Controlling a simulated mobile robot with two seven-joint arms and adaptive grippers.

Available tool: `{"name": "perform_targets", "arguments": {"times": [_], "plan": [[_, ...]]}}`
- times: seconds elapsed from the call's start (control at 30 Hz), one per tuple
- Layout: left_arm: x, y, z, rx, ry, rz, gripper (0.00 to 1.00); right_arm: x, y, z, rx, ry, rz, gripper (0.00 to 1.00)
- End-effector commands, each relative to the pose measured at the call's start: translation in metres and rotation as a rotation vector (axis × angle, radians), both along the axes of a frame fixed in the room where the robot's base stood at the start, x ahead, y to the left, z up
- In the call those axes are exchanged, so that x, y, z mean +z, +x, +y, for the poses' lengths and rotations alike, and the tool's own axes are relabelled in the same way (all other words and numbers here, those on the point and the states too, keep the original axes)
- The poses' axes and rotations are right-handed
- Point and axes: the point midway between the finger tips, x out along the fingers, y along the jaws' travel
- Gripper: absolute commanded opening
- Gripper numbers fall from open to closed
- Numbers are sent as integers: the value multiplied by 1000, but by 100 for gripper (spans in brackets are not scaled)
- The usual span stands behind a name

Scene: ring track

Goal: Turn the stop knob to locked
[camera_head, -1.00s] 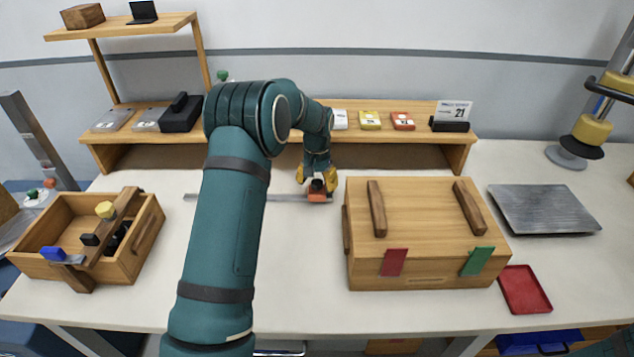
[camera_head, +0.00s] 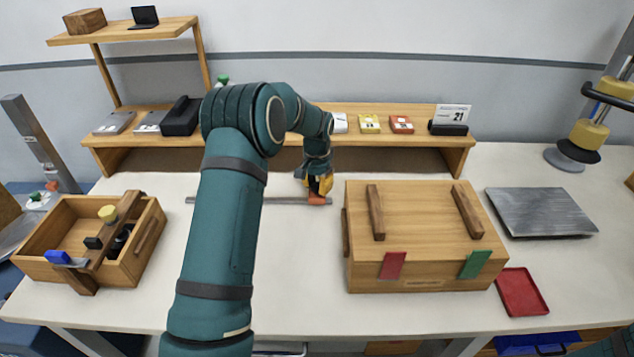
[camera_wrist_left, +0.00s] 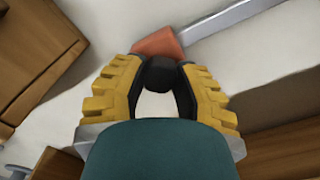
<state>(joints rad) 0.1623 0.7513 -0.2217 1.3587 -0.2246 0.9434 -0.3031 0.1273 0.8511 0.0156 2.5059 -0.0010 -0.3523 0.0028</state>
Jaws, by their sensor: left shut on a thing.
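The stop knob (camera_wrist_left: 160,73) is a small black knob by an orange stop block (camera_head: 317,199) at the right end of a flat metal rail (camera_head: 285,201). In the left wrist view the orange block (camera_wrist_left: 157,42) and the rail (camera_wrist_left: 218,27) show beyond the fingertips. My left gripper (camera_head: 319,187) has yellow padded fingers pointing down at the knob. In the left wrist view the fingertips (camera_wrist_left: 159,76) close on both sides of the knob. The knob's turned position cannot be read. My right gripper is out of view.
A wooden box (camera_head: 420,245) with two handles stands close right of the block. A wooden shelf (camera_head: 290,150) runs behind the rail. An open wooden crate (camera_head: 150,240) stands at the left. The table between crate and rail is clear.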

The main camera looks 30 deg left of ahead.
Motion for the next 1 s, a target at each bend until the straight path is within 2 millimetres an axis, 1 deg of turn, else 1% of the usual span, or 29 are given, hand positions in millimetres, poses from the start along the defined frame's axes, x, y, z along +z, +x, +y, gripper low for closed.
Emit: {"name": "perform_targets", "arguments": {"times": [0.1,0.6,1.0], "plan": [[1,-1,0,-108,-2,3,0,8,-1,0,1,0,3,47],[0,-1,0,-584,-2,4,0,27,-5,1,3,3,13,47],[-1,-1,0,-963,-4,3,0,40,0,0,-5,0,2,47]]}}
